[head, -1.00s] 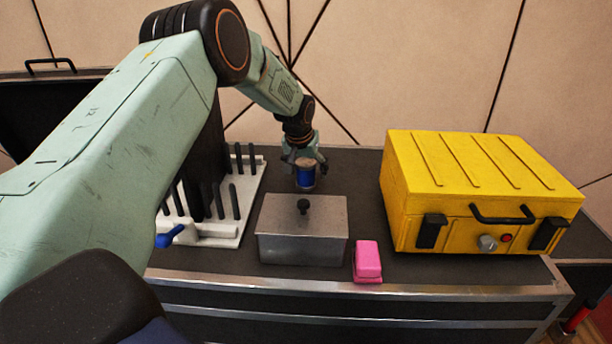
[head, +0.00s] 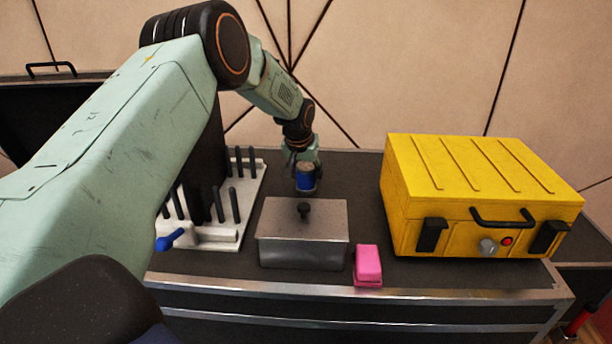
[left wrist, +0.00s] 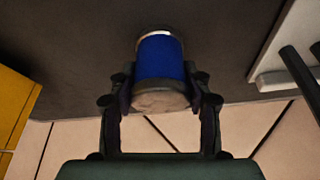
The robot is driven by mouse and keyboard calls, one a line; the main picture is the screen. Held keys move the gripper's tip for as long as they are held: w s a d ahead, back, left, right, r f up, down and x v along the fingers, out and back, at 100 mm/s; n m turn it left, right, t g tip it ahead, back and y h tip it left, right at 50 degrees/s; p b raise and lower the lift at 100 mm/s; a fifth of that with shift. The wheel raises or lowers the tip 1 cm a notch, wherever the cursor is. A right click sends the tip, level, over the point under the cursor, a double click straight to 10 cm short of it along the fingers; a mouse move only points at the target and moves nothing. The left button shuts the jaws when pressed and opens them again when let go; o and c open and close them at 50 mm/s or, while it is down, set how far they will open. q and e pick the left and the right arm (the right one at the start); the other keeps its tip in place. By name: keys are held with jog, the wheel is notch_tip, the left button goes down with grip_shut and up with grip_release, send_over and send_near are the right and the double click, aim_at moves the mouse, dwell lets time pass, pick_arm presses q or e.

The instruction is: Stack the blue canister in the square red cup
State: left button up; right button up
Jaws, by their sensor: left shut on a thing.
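The blue canister (head: 306,181) is in my left gripper (head: 304,165), behind the grey metal box. In the left wrist view the canister (left wrist: 160,62) sits between the two dark fingers of the gripper (left wrist: 162,92), which are shut on it. Its near end is tan and its far rim is pale. I cannot tell whether its base touches the table. I see no square red cup in either view. My right gripper is not in view.
A lidded grey metal box (head: 303,246) stands in front of the canister. A pink block (head: 368,264) sits beside it. A yellow case (head: 475,190) fills the right side. A white rack (head: 248,200) with black pegs and a blue-handled lever (head: 170,239) stands left.

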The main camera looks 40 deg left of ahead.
pick_arm(q)
notch_tip(320, 180, up, 10)
jog(key=p, duration=0.3)
